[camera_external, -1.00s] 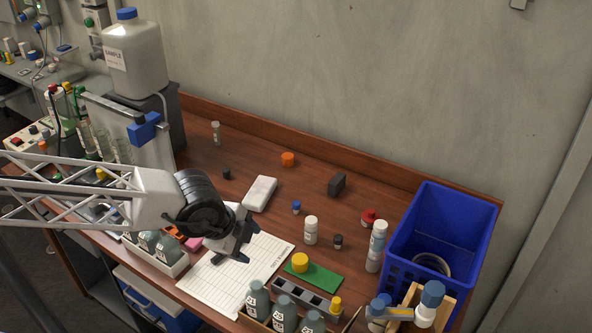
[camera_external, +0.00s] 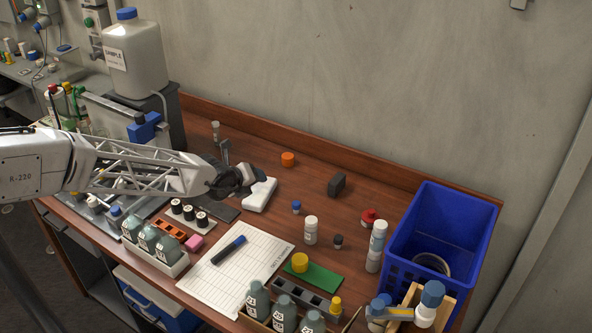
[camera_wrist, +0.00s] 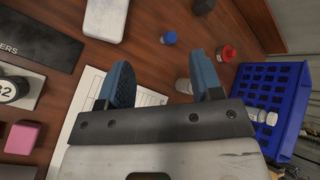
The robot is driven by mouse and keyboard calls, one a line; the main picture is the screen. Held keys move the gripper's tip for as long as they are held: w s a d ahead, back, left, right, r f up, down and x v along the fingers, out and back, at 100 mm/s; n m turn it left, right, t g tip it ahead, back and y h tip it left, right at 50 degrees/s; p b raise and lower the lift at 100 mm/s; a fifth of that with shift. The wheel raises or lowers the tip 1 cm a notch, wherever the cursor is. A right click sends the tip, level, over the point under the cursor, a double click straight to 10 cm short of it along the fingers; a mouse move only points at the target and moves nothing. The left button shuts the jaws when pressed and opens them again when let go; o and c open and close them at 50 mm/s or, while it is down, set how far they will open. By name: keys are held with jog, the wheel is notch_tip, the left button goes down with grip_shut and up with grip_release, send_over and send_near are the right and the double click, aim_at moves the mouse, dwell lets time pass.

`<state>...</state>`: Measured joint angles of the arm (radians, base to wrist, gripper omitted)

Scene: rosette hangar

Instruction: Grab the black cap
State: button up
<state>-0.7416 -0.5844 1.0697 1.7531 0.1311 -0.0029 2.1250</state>
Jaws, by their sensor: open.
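A small vial with a black cap (camera_external: 338,239) stands on the bench right of a white bottle (camera_external: 311,230). A small black piece seen earlier left of the white box is now hidden behind my arm; I cannot tell whether it is a cap. My gripper (camera_external: 237,166) is raised left of the white box (camera_external: 259,194). In the wrist view my gripper (camera_wrist: 165,82) is open, with nothing between its blue-padded fingers. That view shows a blue cap (camera_wrist: 169,38) and no clear black cap.
A blue crate (camera_external: 456,215) stands at the right. A black block (camera_external: 337,185), an orange cap (camera_external: 288,159) and a red-topped piece (camera_external: 369,217) lie at the back. A marker (camera_external: 229,250) lies on the paper sheet (camera_external: 205,285). Bottle racks line the front.

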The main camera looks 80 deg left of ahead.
jog(key=s+a+f+m+y, duration=0.1)
jog(key=s+a+f+m, duration=0.1)
jog(key=a, duration=0.4)
jog(key=s+a+f+m+y, duration=0.1)
jog(key=s+a+f+m, duration=0.2)
jog(key=s+a+f, duration=0.2)
jog(key=s+a+f+m+y, duration=0.2)
jog(key=s+a+f, duration=0.2)
jog(key=a, duration=0.4)
jog(key=shift+a+f, duration=0.35)
jog(key=shift+f, duration=0.15)
jog(key=shift+w+a, duration=0.1)
jog(key=shift+x, duration=1.2)
jog(key=shift+f, duration=0.1)
jog(key=shift+x, duration=2.55)
jog(key=shift+w, duration=0.15)
